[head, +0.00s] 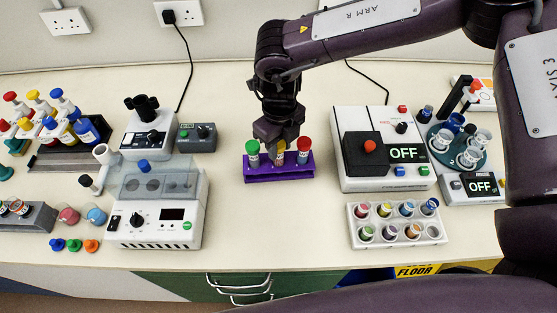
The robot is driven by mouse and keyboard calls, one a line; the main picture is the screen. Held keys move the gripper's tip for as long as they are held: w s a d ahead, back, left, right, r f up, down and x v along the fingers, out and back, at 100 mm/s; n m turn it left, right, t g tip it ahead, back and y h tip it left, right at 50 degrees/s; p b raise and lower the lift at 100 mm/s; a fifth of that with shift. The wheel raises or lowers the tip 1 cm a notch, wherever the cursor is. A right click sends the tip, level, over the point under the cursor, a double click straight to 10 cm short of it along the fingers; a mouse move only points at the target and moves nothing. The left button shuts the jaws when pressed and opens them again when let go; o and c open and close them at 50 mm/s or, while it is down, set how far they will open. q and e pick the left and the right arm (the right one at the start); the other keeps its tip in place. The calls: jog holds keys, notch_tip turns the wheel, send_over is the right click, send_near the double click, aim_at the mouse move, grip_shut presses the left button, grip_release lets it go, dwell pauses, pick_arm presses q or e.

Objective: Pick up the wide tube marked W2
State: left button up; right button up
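A purple rack (279,172) stands mid-bench with three capped tubes in a row. The left tube (253,158) has a green cap and the right tube (303,155) has a red cap. The tube markings are too small to read, so I cannot tell which is W2. My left gripper is out of view.
A centrifuge-like box (158,228) stands left of the rack. The bench before the rack is clear.

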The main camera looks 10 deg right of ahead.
grip_shut()
jog(key=shift+r, duration=0.1)
